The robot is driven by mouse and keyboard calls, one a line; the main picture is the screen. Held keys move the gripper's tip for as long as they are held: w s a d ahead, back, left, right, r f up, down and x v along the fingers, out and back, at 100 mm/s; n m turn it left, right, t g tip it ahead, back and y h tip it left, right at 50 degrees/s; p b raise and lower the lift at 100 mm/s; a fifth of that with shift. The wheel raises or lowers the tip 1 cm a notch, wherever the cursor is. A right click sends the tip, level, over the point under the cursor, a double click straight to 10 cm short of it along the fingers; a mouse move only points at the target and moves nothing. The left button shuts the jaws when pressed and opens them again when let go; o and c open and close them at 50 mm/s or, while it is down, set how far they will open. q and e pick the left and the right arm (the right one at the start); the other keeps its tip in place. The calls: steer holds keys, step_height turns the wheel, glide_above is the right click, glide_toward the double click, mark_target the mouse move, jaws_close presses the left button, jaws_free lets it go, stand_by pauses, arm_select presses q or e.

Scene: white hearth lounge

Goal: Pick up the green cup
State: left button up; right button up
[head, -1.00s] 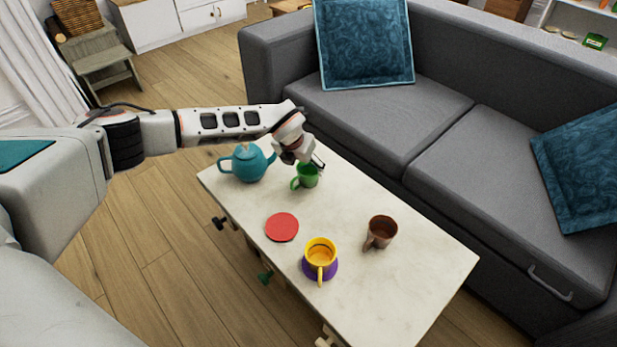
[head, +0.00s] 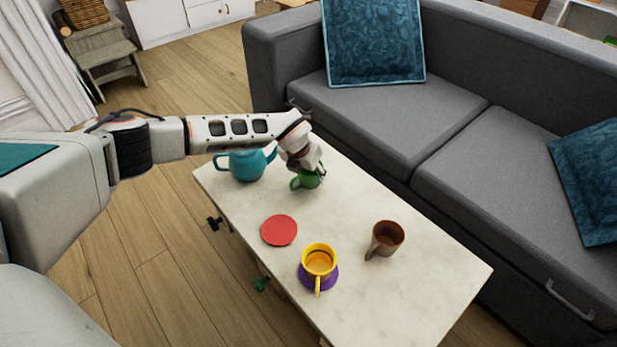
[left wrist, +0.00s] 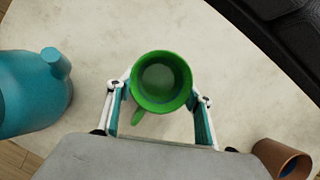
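The green cup (head: 306,181) stands at the far part of the white coffee table, just right of the teal teapot (head: 246,165). My left gripper (head: 311,172) comes down over it from above and hides part of its rim. In the left wrist view the green cup (left wrist: 160,82) sits between the two fingers of my left gripper (left wrist: 160,90), whose tips meet its sides. The inside of the cup looks empty, and its handle points down and left in that view. I cannot see the cup clear of the tabletop. My right gripper is not in view.
A red disc (head: 279,230), a yellow mug (head: 318,262) on a purple coaster (head: 331,282) and a brown mug (head: 386,239) are on the white table (head: 420,290). A grey sofa (head: 470,165) runs along its far right side.

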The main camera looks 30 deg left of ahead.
arm_select(q)
steer(key=shift+c, duration=1.2)
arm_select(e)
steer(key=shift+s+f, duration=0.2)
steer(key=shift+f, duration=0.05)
arm_select(q)
steer(key=shift+r, duration=0.35)
step_height(320, 180, up, 19)
steer(key=p, duration=0.6)
steer(key=shift+r+p, duration=0.15)
steer(key=shift+p, duration=0.15)
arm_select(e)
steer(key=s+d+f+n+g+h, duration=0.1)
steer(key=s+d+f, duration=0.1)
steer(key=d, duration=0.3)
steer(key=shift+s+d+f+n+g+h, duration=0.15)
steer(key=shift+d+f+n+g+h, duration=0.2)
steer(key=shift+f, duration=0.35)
